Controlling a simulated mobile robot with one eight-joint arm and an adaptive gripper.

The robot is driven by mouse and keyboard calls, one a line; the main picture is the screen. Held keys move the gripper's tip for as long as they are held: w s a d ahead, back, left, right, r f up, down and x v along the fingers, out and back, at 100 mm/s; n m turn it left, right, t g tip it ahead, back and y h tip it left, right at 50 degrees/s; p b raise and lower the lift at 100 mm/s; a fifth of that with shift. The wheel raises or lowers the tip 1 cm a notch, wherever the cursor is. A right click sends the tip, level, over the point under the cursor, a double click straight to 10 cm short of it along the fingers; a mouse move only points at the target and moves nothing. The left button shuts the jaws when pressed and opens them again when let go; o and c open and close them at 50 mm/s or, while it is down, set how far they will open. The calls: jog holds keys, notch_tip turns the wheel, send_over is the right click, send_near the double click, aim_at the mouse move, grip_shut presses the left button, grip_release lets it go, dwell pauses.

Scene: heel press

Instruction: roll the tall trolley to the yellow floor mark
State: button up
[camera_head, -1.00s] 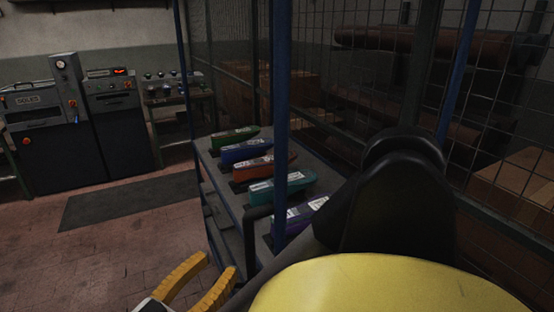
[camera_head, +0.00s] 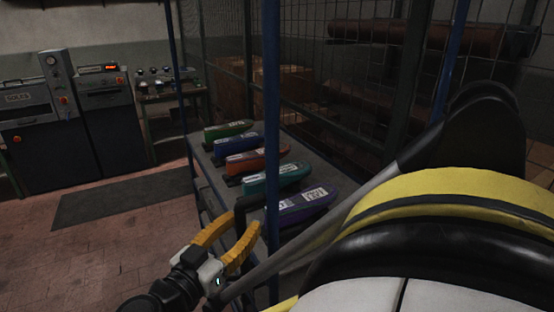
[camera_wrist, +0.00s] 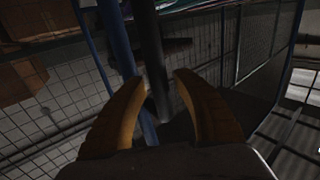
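The tall trolley has blue upright posts (camera_head: 272,120) and a grey shelf (camera_head: 207,165) carrying several coloured shoe-shaped pieces, green, blue, orange-red, teal and purple. A dark bar like a handle (camera_head: 243,203) stands out at its near end. My gripper (camera_head: 243,221), with yellow fingers, is at this bar. In the wrist view my gripper (camera_wrist: 159,78) is open, with a dark bar (camera_wrist: 150,45) running between the fingertips and a blue post (camera_wrist: 118,40) just left of it. I cannot tell whether either finger touches the bar. No yellow floor mark shows.
A wire mesh partition (camera_head: 340,105) stands behind the trolley on the right, with boxes and rolls beyond. Grey machines (camera_head: 105,110) and a small bench (camera_head: 170,95) stand at the back left. A dark mat (camera_head: 120,198) lies on the reddish floor, which is otherwise clear at left.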

grip_shut()
jog(key=shift+w+a, duration=0.35)
jog(key=shift+w, duration=0.5)
jog(key=shift+w+a+f, duration=0.1)
jog(key=shift+a, duration=0.05)
jog(key=shift+o, duration=1.5)
grip_release()
jog(key=shift+o, duration=0.4)
jog(key=shift+s+a, duration=0.1)
jog(key=shift+s, duration=0.2)
jog(key=shift+w, duration=0.1)
jog(key=v, duration=1.2)
